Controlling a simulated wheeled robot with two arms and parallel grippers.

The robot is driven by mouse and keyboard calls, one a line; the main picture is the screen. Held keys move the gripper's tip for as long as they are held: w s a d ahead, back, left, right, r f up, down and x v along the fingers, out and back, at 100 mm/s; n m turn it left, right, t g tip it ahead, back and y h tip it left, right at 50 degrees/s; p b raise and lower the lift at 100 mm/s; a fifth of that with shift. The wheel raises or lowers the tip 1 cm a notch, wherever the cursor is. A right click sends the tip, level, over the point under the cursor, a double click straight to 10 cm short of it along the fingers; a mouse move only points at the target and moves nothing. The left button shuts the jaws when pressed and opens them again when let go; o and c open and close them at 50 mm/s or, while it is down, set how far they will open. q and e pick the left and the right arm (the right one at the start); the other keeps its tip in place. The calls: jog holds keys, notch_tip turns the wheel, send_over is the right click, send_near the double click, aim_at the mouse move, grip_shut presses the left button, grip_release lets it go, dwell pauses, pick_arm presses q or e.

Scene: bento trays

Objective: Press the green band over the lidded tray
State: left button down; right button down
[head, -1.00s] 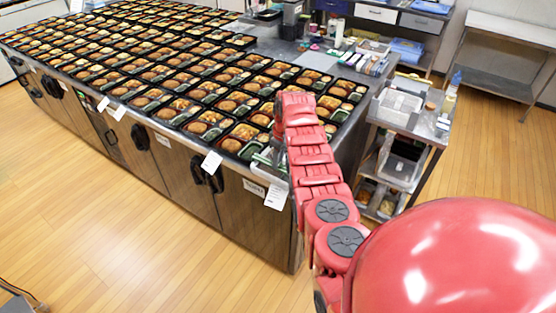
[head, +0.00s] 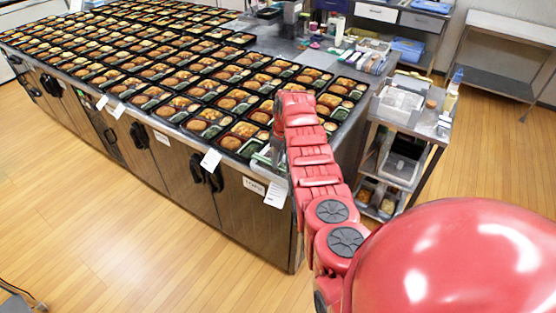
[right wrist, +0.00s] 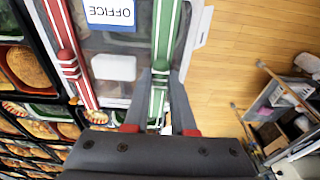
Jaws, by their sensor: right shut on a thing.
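In the right wrist view, the lidded tray (right wrist: 112,42) has a clear lid with a blue and white OFFICE label (right wrist: 110,12). A red band (right wrist: 62,48) with white stripes crosses its left part. The green band (right wrist: 166,30), also with white stripes, runs along the tray's right side. My right gripper (right wrist: 161,78) is shut on the green band, with one finger on each side of it. Whether the band touches the lid beneath the fingers is hidden. In the head view, my red right arm covers most of this tray. My left gripper is not in view.
Rows of open bento trays (head: 150,75) fill the counter, right up beside the lidded tray. The counter's front edge is close by. A small metal cart (head: 400,125) with containers stands at the right. The wooden floor (head: 130,230) in front is clear.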

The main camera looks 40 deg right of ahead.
jog(key=shift+c, duration=0.5)
grip_release()
jog(key=shift+r, duration=0.1)
jog(key=shift+r+p, duration=0.45)
jog(key=shift+r, duration=3.5)
jog(key=shift+c, duration=0.3)
